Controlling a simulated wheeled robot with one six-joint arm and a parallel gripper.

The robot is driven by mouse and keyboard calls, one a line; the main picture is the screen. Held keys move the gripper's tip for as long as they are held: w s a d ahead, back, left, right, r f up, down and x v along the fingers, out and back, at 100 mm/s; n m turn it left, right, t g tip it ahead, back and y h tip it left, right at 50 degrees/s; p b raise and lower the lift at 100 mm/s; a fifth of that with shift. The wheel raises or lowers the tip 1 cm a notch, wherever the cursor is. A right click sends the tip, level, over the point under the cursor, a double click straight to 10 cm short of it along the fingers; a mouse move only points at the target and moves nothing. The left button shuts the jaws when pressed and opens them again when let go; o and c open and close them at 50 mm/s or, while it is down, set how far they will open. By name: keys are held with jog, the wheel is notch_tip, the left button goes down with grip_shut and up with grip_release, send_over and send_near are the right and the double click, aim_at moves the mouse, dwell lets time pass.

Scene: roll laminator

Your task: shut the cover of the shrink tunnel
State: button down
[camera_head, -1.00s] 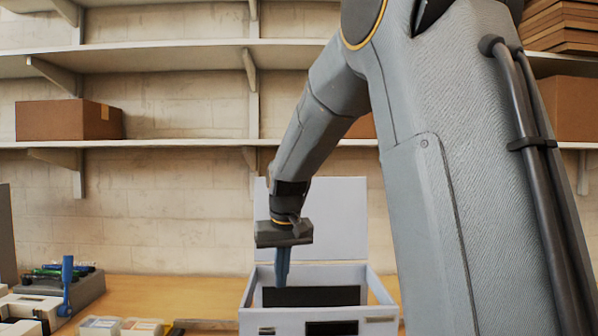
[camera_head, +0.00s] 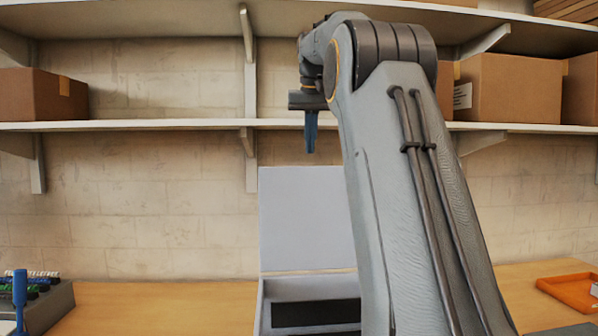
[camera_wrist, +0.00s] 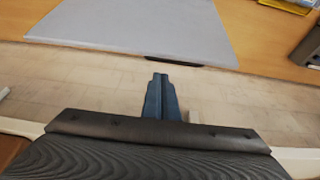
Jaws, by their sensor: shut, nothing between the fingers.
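The shrink tunnel (camera_head: 266,310) is a light grey box on the wooden bench, low in the head view, with a dark opening inside. Its cover (camera_head: 305,220) stands open, upright at the back of the box. My gripper (camera_head: 311,150) is shut and empty, blue fingers pointing down, above the cover's top edge and apart from it. In the wrist view my gripper (camera_wrist: 160,78) shows its fingers together, and the pale cover (camera_wrist: 140,28) lies ahead of them with a dark strip at its edge. My arm hides the right part of the tunnel.
A shelf (camera_head: 150,125) with cardboard boxes (camera_head: 512,88) runs along the wall close to my gripper's height. An orange tray (camera_head: 572,292) lies on the bench at right. A grey rack (camera_head: 45,305) stands at left. Bench left of the tunnel is clear.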

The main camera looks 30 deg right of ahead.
aim_at(309, 172)
jog(key=p+x, duration=0.1)
jog(key=x, duration=0.5)
jog(key=p+x, duration=0.1)
jog(key=x, duration=0.2)
jog(key=shift+w+d+f+p, duration=0.15)
jog(key=shift+w+d+p, duration=0.15)
jog(key=shift+w+p, duration=0.1)
jog(key=shift+d, duration=0.1)
jog(key=shift+s, duration=0.1)
